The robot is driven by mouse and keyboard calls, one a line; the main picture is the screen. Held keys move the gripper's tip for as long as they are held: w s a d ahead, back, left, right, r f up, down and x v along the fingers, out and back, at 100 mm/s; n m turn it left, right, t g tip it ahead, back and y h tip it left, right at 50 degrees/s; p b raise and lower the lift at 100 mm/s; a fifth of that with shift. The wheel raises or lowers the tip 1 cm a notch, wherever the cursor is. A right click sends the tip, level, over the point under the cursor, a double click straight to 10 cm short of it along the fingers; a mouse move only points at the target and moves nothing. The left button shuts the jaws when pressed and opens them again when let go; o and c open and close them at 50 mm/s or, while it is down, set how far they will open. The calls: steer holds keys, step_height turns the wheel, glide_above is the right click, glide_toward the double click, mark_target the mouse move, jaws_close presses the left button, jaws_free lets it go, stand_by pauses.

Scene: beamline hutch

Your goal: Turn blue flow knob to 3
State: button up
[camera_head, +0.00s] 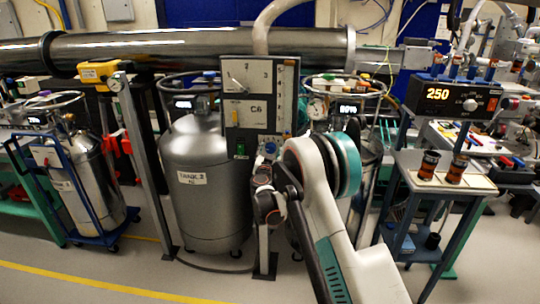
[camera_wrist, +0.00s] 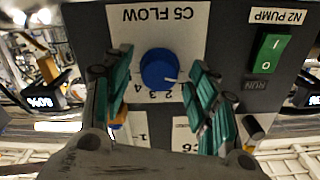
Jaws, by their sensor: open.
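The blue flow knob (camera_wrist: 158,68) sits on a white plate labelled C5 FLOW, upside down in the wrist view. Its white pointer mark is towards the lower right, and small digits, including 2, 3 and 4, lie below the knob. My gripper (camera_wrist: 160,92) is open, with one green-padded finger on each side of the knob. A gap shows between each finger and the knob; contact is not visible. In the head view the knob (camera_head: 270,147) is at the panel's lower right, with my gripper (camera_head: 264,178) just below it.
A green N2 PUMP rocker switch (camera_wrist: 270,53) is right of the knob in the wrist view. The grey control panel (camera_head: 233,107) stands before a steel tank (camera_head: 205,195). A side table (camera_head: 425,185) with two dark cups is at the right.

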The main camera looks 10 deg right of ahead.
steer(key=shift+w+d, duration=0.15)
steer(key=shift+w, duration=0.3)
steer(key=c, duration=1.1)
steer(key=shift+o, duration=0.2)
